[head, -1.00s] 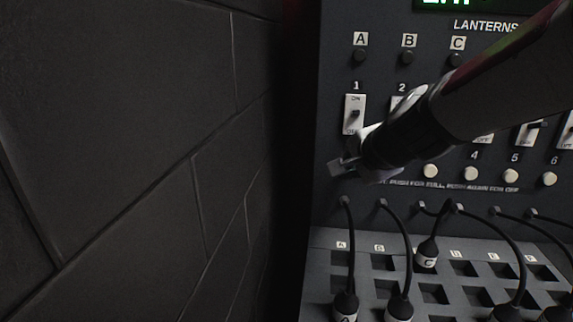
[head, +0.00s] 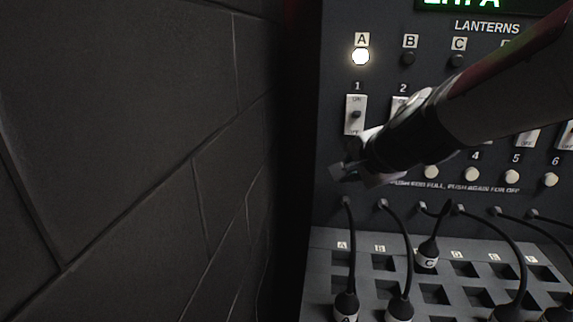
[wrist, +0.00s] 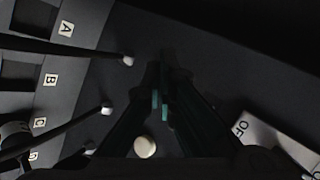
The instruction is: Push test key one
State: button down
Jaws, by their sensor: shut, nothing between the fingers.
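The panel's number 1 column has a toggle switch (head: 355,115) under the label 1. The round test key below it is hidden behind my gripper (head: 343,172) in the head view. My gripper is shut and empty, its tips at the panel face below switch 1. The wrist view shows the closed fingertips (wrist: 162,105) against the dark panel, with one pale round key (wrist: 145,147) beside them, probably key two. Whether the tips touch key one cannot be seen. Lantern A (head: 361,57) glows white; lanterns B (head: 408,59) and C (head: 457,61) are dark.
More pale keys (head: 472,175) run to the right under switches. Black cables (head: 406,250) hang below the key row over a sloped socket board (head: 325,262). A dark wall (head: 140,150) stands close on the left. A green display (head: 470,4) is at the top.

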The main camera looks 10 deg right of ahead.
jog(key=s+a+p, duration=0.1)
jog(key=s, duration=0.4)
jog(key=shift+s+a, duration=0.3)
jog(key=shift+s, duration=0.1)
jog(key=s+d+r+n+g+p, duration=0.1)
jog(key=s+n+g+p, duration=0.1)
jog(key=s+n, duration=0.5)
jog(key=s+d+r+n+g+h+p, duration=0.1)
jog(key=s+n, duration=0.6)
jog(key=s, duration=0.9)
jog(key=d+g, duration=0.1)
jog(key=g, duration=0.1)
jog(key=shift+d+g+p, duration=0.25)
jog(key=shift+g+p, duration=0.05)
jog(key=shift+p, duration=0.05)
jog(key=shift+s, duration=0.1)
